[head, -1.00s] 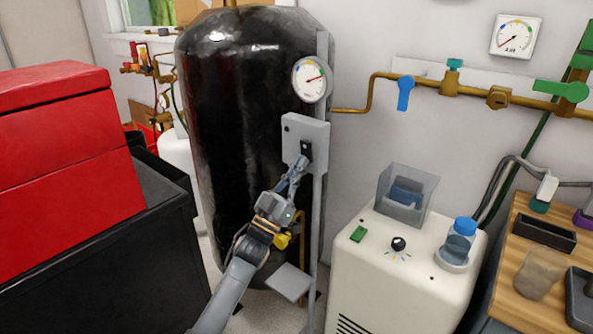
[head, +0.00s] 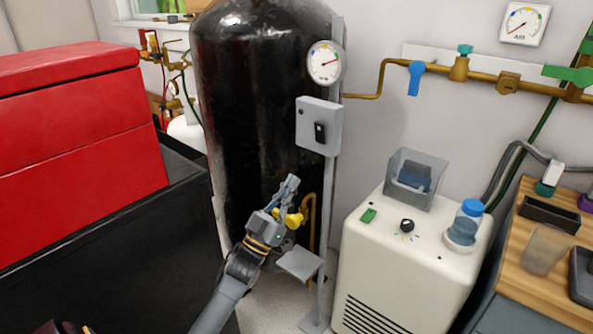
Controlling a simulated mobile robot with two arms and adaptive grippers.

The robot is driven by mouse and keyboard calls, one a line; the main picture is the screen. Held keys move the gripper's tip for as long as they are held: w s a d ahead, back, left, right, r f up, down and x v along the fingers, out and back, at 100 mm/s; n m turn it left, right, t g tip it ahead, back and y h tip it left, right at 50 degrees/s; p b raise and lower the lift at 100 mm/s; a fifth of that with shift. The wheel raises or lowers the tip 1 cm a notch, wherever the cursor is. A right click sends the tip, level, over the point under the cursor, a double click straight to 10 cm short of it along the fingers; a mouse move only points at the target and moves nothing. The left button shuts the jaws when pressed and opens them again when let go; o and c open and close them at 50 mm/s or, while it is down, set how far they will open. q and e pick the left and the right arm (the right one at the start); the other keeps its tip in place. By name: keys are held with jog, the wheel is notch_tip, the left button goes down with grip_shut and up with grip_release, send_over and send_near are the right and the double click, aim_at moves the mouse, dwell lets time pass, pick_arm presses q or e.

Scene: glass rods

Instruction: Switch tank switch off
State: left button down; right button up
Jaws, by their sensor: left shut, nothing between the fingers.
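The tank switch is a black rocker (head: 320,132) on a grey box (head: 304,122) fixed to the post in front of the tall black tank (head: 245,110). A round gauge (head: 325,62) sits above the box. My left gripper (head: 292,181) is shut and empty, below and left of the switch box, apart from it, in front of the tank. The rocker is too small to tell its position surely. My right gripper is not seen.
A yellow valve handle (head: 293,219) is close behind my left gripper. A grey plate (head: 299,264) juts from the post below. A white machine (head: 400,270) stands right; a red toolbox (head: 80,140) on a black cabinet (head: 120,255) stands left.

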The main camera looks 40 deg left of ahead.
pick_arm(q)
jog(key=shift+s+f, duration=0.75)
jog(key=shift+f, duration=0.3)
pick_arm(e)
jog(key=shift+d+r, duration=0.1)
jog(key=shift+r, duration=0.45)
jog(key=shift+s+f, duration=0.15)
